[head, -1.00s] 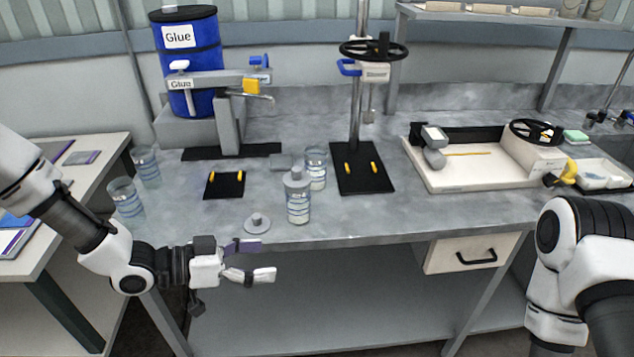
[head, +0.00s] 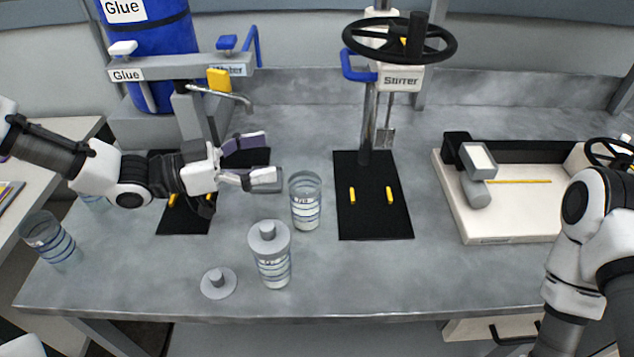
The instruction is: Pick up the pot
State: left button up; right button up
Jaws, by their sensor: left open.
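Several clear glass pots with blue bands stand on the grey bench. One open pot (head: 305,203) holds some pale contents and stands right of my left gripper (head: 256,161). A pot with a grey lid (head: 271,258) stands nearer the front edge. Another pot (head: 47,240) is at the far left, and one more is partly hidden behind my left arm. A loose grey lid (head: 218,283) lies at the front.
A blue glue drum (head: 150,45) with a tap stand (head: 196,105) is behind my left arm. The stirrer (head: 400,75) rises over a black mat (head: 372,220) with yellow pegs. A cream tray machine (head: 500,225) stands at the right.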

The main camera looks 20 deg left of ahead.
aim_at(290, 186)
pick_arm(q)
jog(key=f, duration=0.2)
jog(key=s+f, duration=0.1)
jog(key=f, duration=0.1)
jog(key=s+f+b, duration=0.1)
jog(key=f, duration=0.2)
jog(key=shift+w+d+f, duration=0.2)
jog(key=shift+w+d, duration=0.95)
jog(key=shift+w, duration=0.1)
jog(key=shift+d, duration=0.35)
jog(key=x, duration=0.4)
jog(key=shift+w+d+r, duration=0.1)
jog(key=shift+w+d, duration=0.05)
jog(key=shift+w, duration=0.05)
jog(key=shift+s, duration=0.15)
jog(key=shift+c, duration=1.4)
grip_shut()
jog(key=shift+r, duration=0.15)
